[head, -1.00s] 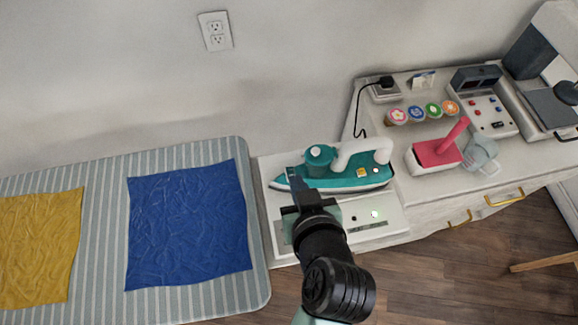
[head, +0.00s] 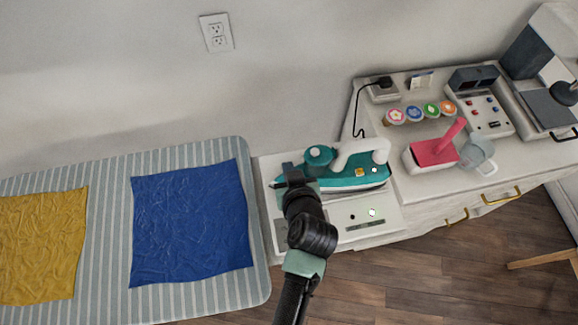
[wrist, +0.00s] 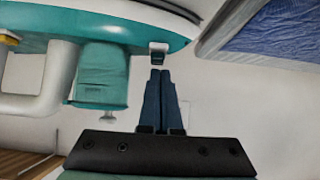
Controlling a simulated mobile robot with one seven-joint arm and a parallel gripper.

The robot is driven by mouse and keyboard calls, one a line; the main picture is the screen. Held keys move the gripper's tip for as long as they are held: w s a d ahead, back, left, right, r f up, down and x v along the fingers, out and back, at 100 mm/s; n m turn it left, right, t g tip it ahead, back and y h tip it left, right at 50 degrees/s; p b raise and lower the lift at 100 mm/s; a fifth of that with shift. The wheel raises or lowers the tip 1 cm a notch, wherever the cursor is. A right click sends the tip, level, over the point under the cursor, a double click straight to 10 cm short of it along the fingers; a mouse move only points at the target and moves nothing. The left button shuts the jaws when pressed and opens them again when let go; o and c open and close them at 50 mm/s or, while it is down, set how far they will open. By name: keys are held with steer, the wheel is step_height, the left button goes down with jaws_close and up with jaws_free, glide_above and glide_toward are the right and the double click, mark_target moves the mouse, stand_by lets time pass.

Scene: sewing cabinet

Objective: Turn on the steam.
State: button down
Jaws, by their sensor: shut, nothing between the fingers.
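The teal and white iron (head: 338,184) lies on a white stand (head: 385,222) in the head view, with a teal round-capped tank (head: 318,156) and a yellow button (head: 360,172) on it. In the wrist view the iron's teal body (wrist: 120,24) runs along the top left. A small white and dark part (wrist: 158,52) sits at its edge, just beyond my fingertips; whether they touch it I cannot tell. My gripper (wrist: 160,74) is shut and empty, at the iron's left end. It hides part of that end in the head view.
The striped ironing board (head: 195,300) with blue (head: 190,225) and yellow (head: 38,245) cloths is at left. The stand's front has a lit lamp (head: 372,213) and a dark knob (head: 352,217). A red-pink tool (head: 435,152) and a watering-can-like grey container (head: 477,153) stand right.

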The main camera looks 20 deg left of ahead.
stand_by(0.3)
steer(key=shift+w+p, duration=0.1)
steer(key=shift+p, duration=0.35)
steer(key=shift+a+f+g+h, duration=0.1)
steer(key=shift+f+g+h, duration=0.2)
steer(key=shift+w+r, duration=0.1)
steer(key=shift+w+a+r, duration=0.15)
steer(key=shift+w+a, duration=0.3)
steer(key=shift+w, duration=0.1)
steer(key=shift+r, duration=0.1)
